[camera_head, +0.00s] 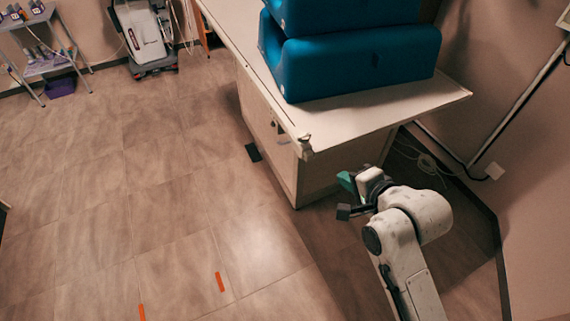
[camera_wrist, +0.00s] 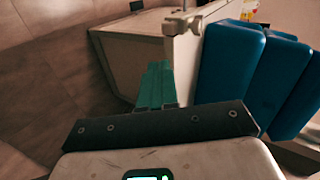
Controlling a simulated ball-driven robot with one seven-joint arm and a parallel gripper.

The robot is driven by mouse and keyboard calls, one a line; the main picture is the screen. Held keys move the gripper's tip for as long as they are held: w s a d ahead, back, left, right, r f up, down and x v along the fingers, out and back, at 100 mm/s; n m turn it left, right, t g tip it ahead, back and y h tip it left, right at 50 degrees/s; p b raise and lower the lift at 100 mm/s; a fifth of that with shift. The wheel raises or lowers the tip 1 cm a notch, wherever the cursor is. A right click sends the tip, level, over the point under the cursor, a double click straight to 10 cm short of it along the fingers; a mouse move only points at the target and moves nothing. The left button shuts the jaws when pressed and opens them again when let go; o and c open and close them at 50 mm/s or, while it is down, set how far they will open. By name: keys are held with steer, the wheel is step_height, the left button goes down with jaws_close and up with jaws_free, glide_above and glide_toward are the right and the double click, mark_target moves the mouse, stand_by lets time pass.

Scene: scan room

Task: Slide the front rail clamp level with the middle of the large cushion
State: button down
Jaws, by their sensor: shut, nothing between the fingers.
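The front rail clamp (camera_head: 305,146) is a small pale fitting at the near corner of the white table (camera_head: 345,129). In the wrist view the clamp (camera_wrist: 181,23) shows at the top, at the table's edge, beyond my fingertips. A large blue cushion (camera_head: 360,64) lies on the table, with another blue cushion (camera_head: 335,12) stacked on it. In the wrist view the cushions (camera_wrist: 226,65) stand right of the clamp. My gripper (camera_head: 347,181) has teal fingers and is below and right of the clamp, beside the table's near end. Its fingers (camera_wrist: 155,82) are together, empty and apart from the clamp.
A wall with a pale cable conduit (camera_head: 440,147) and loose cables is close on the right. A trolley (camera_head: 42,50) and a white wheeled device (camera_head: 142,35) stand at the back left. A black object (camera_head: 253,152) lies beside the table base. The floor at left is open, with orange marks (camera_head: 220,282).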

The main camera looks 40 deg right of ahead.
steer(key=w+m, duration=0.1)
glide_toward(308, 149)
step_height(308, 149, down, 3)
steer(key=shift+t, duration=0.4)
steer(key=shift+w+d+f+p, duration=0.1)
steer(key=shift+w+d+p, duration=0.1)
steer(key=shift+w, duration=0.6)
steer(key=shift+w+d+f+p, duration=0.15)
steer(key=shift+w+d+p, duration=0.1)
steer(key=shift+w, duration=0.6)
steer(key=shift+w+d+f+p, duration=0.1)
steer(key=shift+w+d+p, duration=0.1)
steer(key=shift+w, duration=0.6)
steer(key=shift+w, duration=0.1)
